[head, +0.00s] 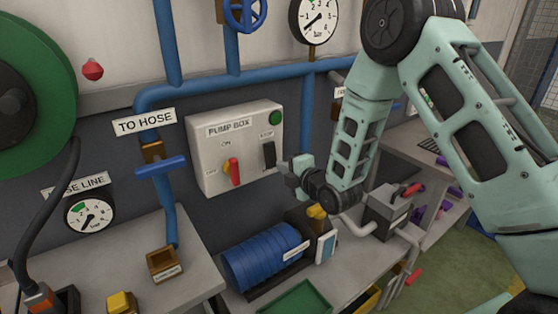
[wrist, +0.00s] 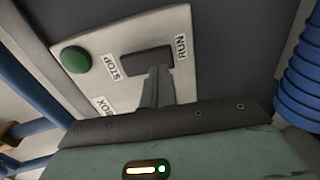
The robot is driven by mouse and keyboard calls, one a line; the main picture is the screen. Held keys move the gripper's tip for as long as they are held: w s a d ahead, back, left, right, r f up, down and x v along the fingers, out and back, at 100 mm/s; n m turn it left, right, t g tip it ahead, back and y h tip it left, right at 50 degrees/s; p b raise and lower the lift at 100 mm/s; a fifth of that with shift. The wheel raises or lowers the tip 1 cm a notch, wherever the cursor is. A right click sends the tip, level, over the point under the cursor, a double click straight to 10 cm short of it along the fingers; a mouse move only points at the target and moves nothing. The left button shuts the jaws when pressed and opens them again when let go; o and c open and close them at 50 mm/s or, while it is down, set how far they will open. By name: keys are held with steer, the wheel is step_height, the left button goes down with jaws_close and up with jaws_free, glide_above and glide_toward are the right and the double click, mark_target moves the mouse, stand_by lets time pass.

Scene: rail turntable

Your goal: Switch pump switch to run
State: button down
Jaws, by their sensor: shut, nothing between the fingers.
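The pump box (head: 210,155) is a light grey wall box. Its pump switch (head: 268,154) is a black rocker on the right part of the face, with STOP above it. In the wrist view the switch (wrist: 145,61) lies between the STOP and RUN labels. My gripper (wrist: 158,72) is shut and empty, its fingertips over the edge of the switch nearer the RUN end. I cannot tell whether they touch it or which way the rocker is tilted. In the head view my gripper (head: 284,166) is beside the box's lower right, its fingertips hard to make out.
A round green part (head: 276,117) sits above the switch; it also shows in the wrist view (wrist: 76,59). A red handle (head: 234,170) is on the box's left half. Blue pipes (head: 185,94) run above and left. A blue ribbed roll (head: 262,262) lies below.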

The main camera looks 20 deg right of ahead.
mark_target(270, 155)
steer(key=shift+p+x, duration=0.4)
steer(key=shift+x, duration=0.85)
steer(key=shift+w, duration=0.1)
